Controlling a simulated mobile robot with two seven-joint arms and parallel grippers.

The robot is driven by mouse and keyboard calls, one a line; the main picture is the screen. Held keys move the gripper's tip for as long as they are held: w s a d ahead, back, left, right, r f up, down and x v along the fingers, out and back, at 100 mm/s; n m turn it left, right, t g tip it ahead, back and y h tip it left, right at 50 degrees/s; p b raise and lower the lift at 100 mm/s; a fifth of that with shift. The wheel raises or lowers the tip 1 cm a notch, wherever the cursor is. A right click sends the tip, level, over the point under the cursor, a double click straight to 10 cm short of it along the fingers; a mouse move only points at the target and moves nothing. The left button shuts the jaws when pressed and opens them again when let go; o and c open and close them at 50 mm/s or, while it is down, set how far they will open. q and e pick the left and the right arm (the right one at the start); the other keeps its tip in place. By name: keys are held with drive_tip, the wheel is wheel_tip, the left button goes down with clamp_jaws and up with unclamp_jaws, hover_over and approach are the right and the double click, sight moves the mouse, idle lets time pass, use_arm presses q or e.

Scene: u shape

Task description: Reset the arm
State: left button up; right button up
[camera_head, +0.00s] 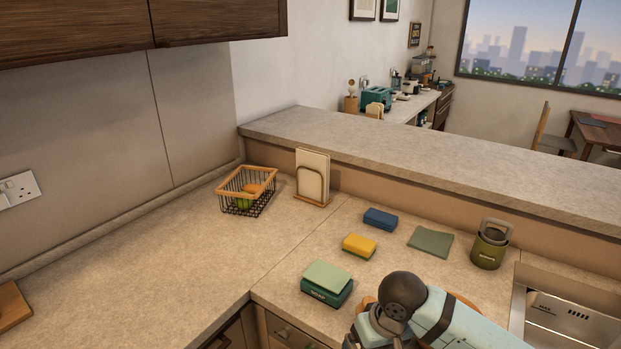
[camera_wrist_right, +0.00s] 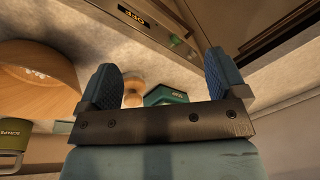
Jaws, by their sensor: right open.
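My right arm (camera_head: 440,318) comes in from the lower right in the head view, bent over the counter beside the sink. Its gripper is not clearly visible there. In the right wrist view my right gripper (camera_wrist_right: 160,78) has its two blue fingers spread wide, with nothing held between them. A small wooden item (camera_wrist_right: 133,92) and a dark green holder (camera_wrist_right: 166,94) show beyond the fingers. My left arm and gripper are not in view.
A sink (camera_head: 565,322) lies right. The left counter is mostly clear.

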drive_tip(key=s+a+f+t+y+p, duration=0.25)
drive_tip(key=s+f+t+y, duration=0.2)
drive_tip(key=f, duration=0.35)
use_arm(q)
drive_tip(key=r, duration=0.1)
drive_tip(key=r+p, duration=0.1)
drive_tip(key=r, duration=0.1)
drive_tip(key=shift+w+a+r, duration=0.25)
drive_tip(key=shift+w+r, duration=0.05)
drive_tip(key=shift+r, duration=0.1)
use_arm(e)
drive_tip(key=s+d+f+t+h, duration=0.3)
drive_tip(key=s+d+f+t, duration=0.2)
drive_tip(key=s+d, duration=0.5)
drive_tip(key=shift+s+d+f+t, duration=0.35)
drive_tip(key=shift+s+f, duration=0.45)
drive_tip(key=shift+c, duration=0.2)
